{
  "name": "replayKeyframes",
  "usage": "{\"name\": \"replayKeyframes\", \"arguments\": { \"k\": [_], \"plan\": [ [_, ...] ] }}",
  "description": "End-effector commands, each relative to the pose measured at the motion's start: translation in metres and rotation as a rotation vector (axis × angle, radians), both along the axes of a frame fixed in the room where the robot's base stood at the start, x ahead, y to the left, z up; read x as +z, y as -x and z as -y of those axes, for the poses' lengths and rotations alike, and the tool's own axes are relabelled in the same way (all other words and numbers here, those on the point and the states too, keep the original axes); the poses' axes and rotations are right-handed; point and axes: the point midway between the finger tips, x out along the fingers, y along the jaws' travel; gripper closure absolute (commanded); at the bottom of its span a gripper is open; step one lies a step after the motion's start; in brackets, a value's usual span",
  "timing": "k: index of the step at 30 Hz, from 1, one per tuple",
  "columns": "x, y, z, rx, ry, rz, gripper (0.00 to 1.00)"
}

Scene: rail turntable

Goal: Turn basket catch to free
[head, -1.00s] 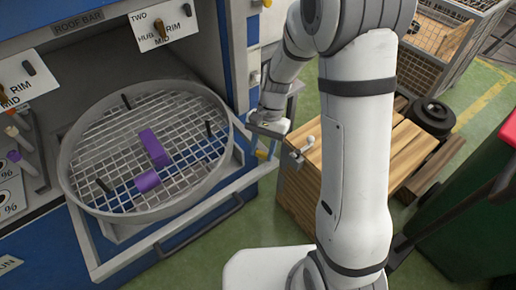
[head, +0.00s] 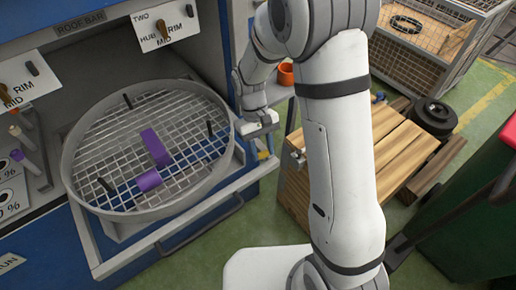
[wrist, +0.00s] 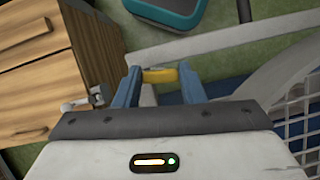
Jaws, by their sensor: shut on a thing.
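The basket catch has a yellow handle (wrist: 160,76), which lies between the blue fingertips of my gripper (wrist: 159,80) in the wrist view. The gripper is shut on it. In the head view my gripper (head: 262,138) is at the right side of the basket, and a bit of yellow (head: 263,155) shows just below it. The round basket (head: 68,165) has a grey rim and wire mesh, with purple parts (head: 149,181) and dark pegs inside. The catch's mount is mostly hidden.
A wooden-topped crate (head: 385,165) stands right of the machine. An orange cup (head: 286,74) is behind my wrist. A wire cage (head: 440,45) and a black wheel-like thing (head: 435,117) are farther right.

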Motion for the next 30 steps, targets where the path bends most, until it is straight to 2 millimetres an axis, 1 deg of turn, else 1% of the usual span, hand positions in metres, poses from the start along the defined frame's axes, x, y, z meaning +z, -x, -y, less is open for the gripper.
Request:
{"name": "replayKeyframes", "arguments": {
  "k": [6, 12, 28, 29, 30],
  "plan": [
    [0.0002, 0.0002, -0.0014, 0.116, 0.0, 0.001, 0.86],
    [0.0001, 0.0007, -0.0019, 0.171, -0.001, 0.001, 0.86],
    [-0.0004, 0.0015, -0.0025, 0.191, 0.0, -0.001, 0.86],
    [-0.0004, 0.0016, -0.0025, 0.191, -0.001, -0.002, 0.61],
    [-0.0004, 0.0017, -0.0025, 0.191, -0.001, -0.002, 0.58]
  ]
}}
